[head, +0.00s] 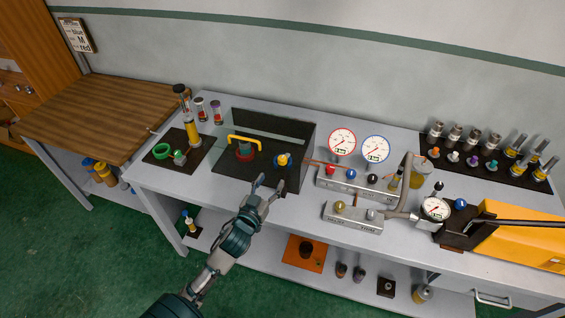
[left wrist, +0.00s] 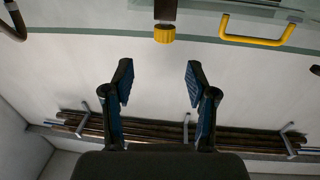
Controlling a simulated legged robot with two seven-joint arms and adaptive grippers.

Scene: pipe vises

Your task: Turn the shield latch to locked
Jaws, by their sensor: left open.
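The clear shield (head: 290,134) stands over a dark tray left of the bench middle, with a yellow bar handle (head: 245,139) on it. The handle also shows at the top right of the left wrist view (left wrist: 255,39). A yellow knob (head: 283,160), which looks like the latch, sits near the tray's right side; a yellow ribbed knob on a dark stem shows at the top of the left wrist view (left wrist: 164,33). I cannot tell its latch position. My left gripper (head: 269,183) is open and empty, just in front of the knob and apart from it. My right gripper is not in view.
Two gauges (head: 342,142) and a valve block (head: 352,215) stand right of the shield. A yellow machine (head: 515,235) fills the right end. A green ring (head: 162,151) and a yellow cylinder (head: 192,133) stand left. A lower shelf holds small parts.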

